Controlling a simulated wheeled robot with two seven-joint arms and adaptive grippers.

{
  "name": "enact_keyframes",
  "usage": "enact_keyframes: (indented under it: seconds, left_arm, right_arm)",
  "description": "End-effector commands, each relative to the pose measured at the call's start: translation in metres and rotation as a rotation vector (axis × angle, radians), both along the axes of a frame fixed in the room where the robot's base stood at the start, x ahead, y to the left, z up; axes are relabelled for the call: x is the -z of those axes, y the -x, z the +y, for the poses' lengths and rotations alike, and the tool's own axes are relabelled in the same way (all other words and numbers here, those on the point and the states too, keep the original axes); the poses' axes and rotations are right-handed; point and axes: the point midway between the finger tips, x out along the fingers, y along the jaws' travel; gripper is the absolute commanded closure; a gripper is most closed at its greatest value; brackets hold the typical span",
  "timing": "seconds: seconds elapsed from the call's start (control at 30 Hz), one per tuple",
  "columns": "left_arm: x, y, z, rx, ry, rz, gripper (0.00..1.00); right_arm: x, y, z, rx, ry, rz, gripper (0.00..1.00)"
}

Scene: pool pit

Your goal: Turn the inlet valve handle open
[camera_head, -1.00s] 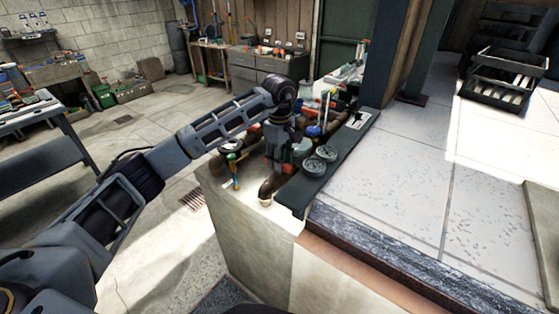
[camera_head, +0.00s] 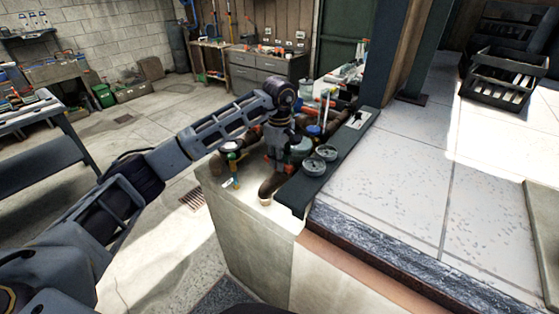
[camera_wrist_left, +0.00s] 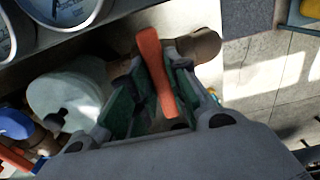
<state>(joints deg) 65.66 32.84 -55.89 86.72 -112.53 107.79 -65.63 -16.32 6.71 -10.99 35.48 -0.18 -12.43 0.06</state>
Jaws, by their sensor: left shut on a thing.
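The red-orange valve handle (camera_wrist_left: 150,52) is a flat lever over a brown pipe (camera_wrist_left: 200,45) in the left wrist view. My left gripper (camera_wrist_left: 155,80) is shut on the lever, with a green-lined finger on each side of it. In the head view my left gripper (camera_head: 279,160) points down among the pipes on the pit's wall, and bits of red-orange show beside its fingers. The arm and gripper hide most of the handle there. My right gripper is not in view.
Two round gauges (camera_head: 314,166) sit on a dark beam (camera_head: 343,152) just right of the gripper. A pale rounded housing (camera_wrist_left: 70,95) and a blue knob (camera_wrist_left: 15,125) are close by. Brown pipe fittings crowd the ledge. Open floor lies left of the wall.

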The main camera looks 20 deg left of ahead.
Motion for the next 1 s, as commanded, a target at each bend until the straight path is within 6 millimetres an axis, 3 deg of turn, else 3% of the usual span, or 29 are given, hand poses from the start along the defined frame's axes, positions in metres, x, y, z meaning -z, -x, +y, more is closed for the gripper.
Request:
enact_keyframes:
  seconds: [0.4,0.8,1.0]
  left_arm:
    - [0.000,-0.001,0.000,-0.105,-0.001,0.000,1.00]
    - [0.000,-0.003,0.000,-0.369,0.000,-0.001,1.00]
    - [0.000,-0.004,0.000,-0.522,0.000,-0.001,1.00]
  right_arm:
    - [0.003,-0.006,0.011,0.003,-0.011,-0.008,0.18]
    - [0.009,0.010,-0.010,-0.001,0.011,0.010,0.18]
    - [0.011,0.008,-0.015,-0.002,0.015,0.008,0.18]
